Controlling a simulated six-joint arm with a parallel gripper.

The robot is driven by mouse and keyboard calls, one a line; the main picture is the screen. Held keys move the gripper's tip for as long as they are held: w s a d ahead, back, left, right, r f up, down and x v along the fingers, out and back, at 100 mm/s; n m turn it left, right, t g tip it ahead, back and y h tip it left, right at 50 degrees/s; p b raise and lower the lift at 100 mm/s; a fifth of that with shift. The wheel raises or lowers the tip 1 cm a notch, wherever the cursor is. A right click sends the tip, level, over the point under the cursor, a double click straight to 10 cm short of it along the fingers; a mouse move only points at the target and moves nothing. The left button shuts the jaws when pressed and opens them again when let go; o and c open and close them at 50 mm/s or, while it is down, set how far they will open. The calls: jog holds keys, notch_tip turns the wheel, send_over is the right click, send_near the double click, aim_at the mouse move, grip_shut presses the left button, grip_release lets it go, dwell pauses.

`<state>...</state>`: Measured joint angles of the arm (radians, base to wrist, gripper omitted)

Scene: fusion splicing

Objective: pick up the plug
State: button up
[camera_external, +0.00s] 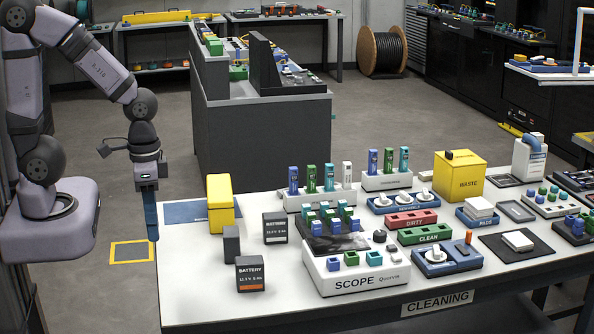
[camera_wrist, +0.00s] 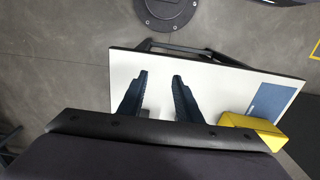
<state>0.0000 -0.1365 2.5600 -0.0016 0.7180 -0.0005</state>
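My gripper (camera_external: 152,236) hangs pointing down at the left edge of the white table. In the wrist view my gripper (camera_wrist: 160,76) has its two dark blue fingers apart, with nothing between them but white tabletop behind. No single thing is clearly the plug. Several small blue, green and teal connector-like pieces sit on the white SCOPE unit (camera_external: 363,281), to the right of my gripper. Taller blue, green, teal and white pieces stand in the racks behind, such as a green one (camera_external: 312,178). None of these pieces shows in the wrist view.
Dark battery blocks (camera_external: 250,274) and a yellow box (camera_external: 220,203) stand between my gripper and the SCOPE unit. The yellow box also shows in the wrist view (camera_wrist: 252,130). Red DIRTY (camera_external: 411,219) and green CLEAN (camera_external: 425,234) holders and a yellow WASTE bin (camera_external: 462,182) stand further right.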

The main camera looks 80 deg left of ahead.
dwell(0.4)
jog(key=shift+o, duration=1)
jog(key=t+b, duration=0.2)
jog(key=t, duration=0.3)
send_near(316, 225)
jog(key=w+a+f, duration=0.1)
jog(key=shift+x, duration=1.15)
jog(key=shift+g+p, duration=0.3)
